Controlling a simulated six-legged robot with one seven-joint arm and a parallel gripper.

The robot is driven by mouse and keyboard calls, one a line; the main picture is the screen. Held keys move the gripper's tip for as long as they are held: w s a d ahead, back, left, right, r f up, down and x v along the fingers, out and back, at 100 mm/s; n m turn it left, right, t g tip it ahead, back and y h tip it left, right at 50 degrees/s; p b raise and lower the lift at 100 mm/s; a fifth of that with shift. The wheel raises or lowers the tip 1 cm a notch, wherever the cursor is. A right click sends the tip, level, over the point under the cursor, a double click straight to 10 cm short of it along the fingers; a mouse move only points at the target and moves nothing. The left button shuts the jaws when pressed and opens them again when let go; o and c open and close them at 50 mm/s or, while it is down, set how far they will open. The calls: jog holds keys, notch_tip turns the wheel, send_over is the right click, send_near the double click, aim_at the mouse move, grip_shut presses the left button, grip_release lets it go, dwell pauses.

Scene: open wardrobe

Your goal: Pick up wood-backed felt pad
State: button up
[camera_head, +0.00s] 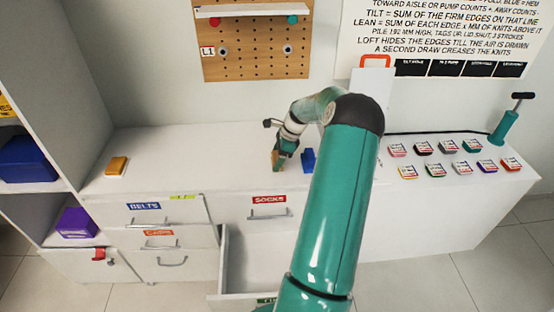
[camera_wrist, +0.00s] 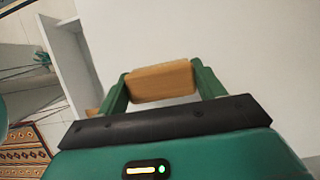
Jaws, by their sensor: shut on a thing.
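The wood-backed felt pad (camera_wrist: 162,81) shows in the wrist view as a tan wooden block between my two green fingers. My gripper (camera_wrist: 163,84) is shut on it, one finger at each end. In the head view my gripper (camera_head: 281,158) points down over the white counter, left of a small blue object. The pad's tan edge (camera_head: 275,159) shows there at the fingers. The felt side is not visible, and I cannot tell whether the pad touches the counter.
The white counter (camera_head: 200,150) is clear between the gripper and an orange-yellow block (camera_head: 116,166) at left. The blue object (camera_head: 308,160) stands close on the right. An open drawer (camera_head: 255,260) juts out below. Several labelled packets and a teal pump (camera_head: 505,126) are at right.

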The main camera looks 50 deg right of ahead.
jog(key=shift+r, duration=0.5)
jog(key=s+a+r, duration=0.4)
jog(key=a+r, duration=0.7)
jog(key=a, duration=0.2)
jog(key=shift+s+a+r, duration=0.15)
jog(key=shift+a+r, duration=0.05)
jog(key=shift+r, duration=0.05)
